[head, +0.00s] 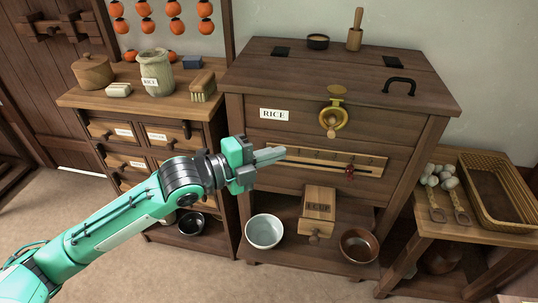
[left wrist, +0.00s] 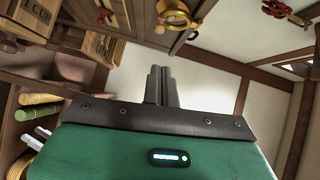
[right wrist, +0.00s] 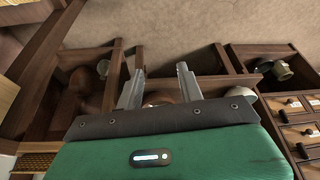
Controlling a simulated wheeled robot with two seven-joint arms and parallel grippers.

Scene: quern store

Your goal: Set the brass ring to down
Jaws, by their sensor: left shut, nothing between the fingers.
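The brass ring (head: 333,121) is on the front of the dark wooden rice chest, right of its RICE label (head: 274,114), with a small brass piece above it at the lid edge. It also shows at the top of the left wrist view (left wrist: 178,13), partly cut off. My left gripper (head: 284,153) is shut and empty, in front of the chest, left of and lower than the ring in the picture, apart from it. Its closed fingers show in the left wrist view (left wrist: 160,70). My right gripper (right wrist: 160,70) is open and empty; the head view does not show it.
Below the ring is a slotted scale (head: 325,165) with a red-marked slider (head: 349,173). A wooden box (head: 318,205), a white bowl (head: 264,231) and a brown bowl (head: 359,245) stand lower. A drawer cabinet (head: 130,98) is left, a basket table (head: 480,235) right.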

